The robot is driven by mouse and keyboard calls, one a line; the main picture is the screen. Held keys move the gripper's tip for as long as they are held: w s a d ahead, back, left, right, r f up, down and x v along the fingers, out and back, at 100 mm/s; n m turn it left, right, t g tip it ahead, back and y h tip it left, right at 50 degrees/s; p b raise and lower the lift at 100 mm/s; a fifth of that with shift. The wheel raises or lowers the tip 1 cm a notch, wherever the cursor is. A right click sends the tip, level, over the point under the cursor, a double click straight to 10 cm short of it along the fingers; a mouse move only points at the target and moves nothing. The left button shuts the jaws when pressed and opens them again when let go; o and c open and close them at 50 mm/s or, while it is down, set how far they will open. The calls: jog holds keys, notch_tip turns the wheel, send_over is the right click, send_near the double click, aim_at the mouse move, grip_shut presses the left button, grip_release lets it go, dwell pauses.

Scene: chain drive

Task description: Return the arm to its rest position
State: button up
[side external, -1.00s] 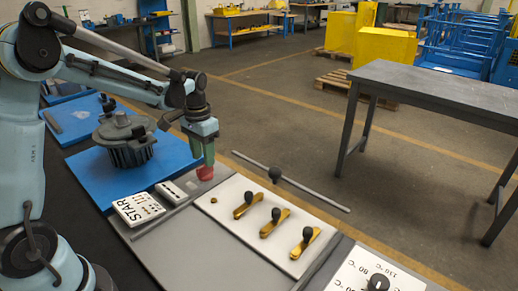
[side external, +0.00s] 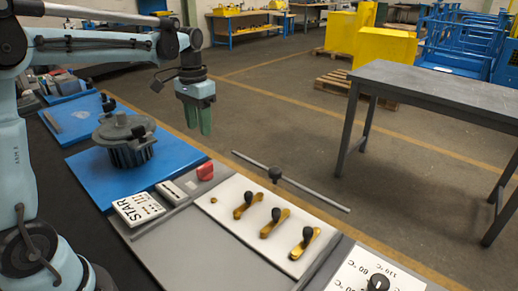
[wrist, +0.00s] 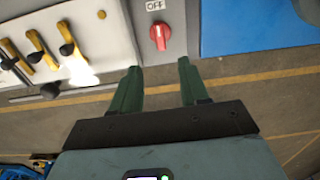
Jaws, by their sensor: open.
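My gripper (side external: 199,118) hangs in the air above the far edge of the bench in the side external view, fingers pointing down. It is open and empty; the wrist view shows clear space between its two green fingers (wrist: 161,85). A red rotary switch (side external: 205,171) on a grey plate lies below it, apart from the fingers. In the wrist view the red switch (wrist: 159,37) sits beyond the fingertips, beside a label reading OFF.
A white panel with several yellow levers (side external: 270,222) is right of the switch. A blue mat (side external: 85,165) carries a dark round machine part (side external: 125,138). A grey rod (side external: 300,186) runs beyond the panel. A grey table (side external: 440,92) stands at the right.

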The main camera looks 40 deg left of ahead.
jog(key=s+d+f+t, duration=0.2)
jog(key=s+d+t, duration=0.5)
jog(key=s+d, duration=0.4)
jog(key=shift+s+d+f, duration=0.25)
jog(key=shift+s+f, duration=0.05)
